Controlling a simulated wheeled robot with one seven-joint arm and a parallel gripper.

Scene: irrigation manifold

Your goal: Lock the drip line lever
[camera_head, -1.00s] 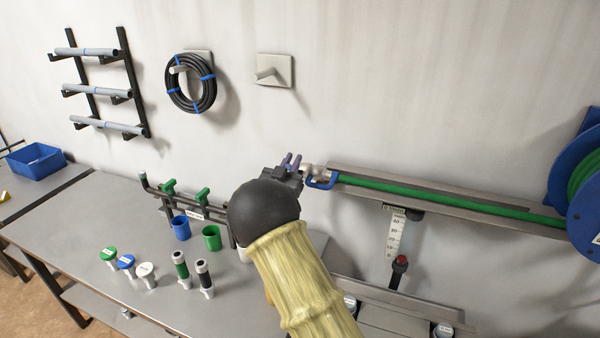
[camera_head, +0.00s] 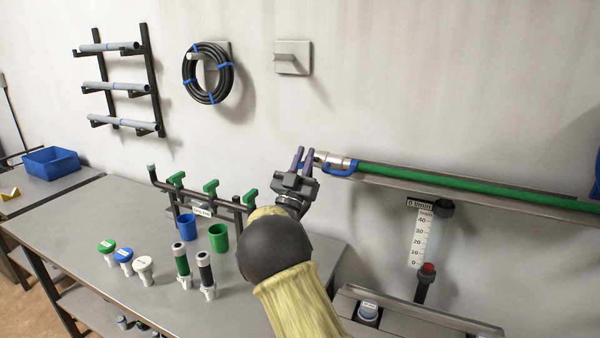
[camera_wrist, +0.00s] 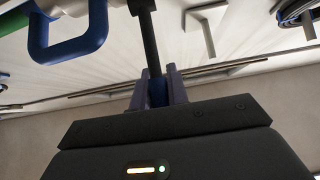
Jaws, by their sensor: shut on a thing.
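A green line (camera_head: 440,183) runs along the wall and ends at its left in a pale metal coupling (camera_head: 328,158) with a blue loop handle (camera_head: 342,169). The blue loop also shows large at the upper left of the wrist view (camera_wrist: 98,38). My gripper (camera_head: 303,158) is at the coupling's left end, its purple fingers pointing up. In the wrist view, my gripper (camera_wrist: 158,88) is shut on the blue end of a dark lever (camera_wrist: 149,40), which stretches away towards the coupling. The lever's far end is cut off by the frame.
A metal rail (camera_head: 480,208) carries the green line. A flow gauge (camera_head: 424,235) is below it. The bench (camera_head: 130,225) at left holds green-handled valves (camera_head: 212,190), cups, capped pieces and cylinders. A wall hook (camera_head: 292,58) is above.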

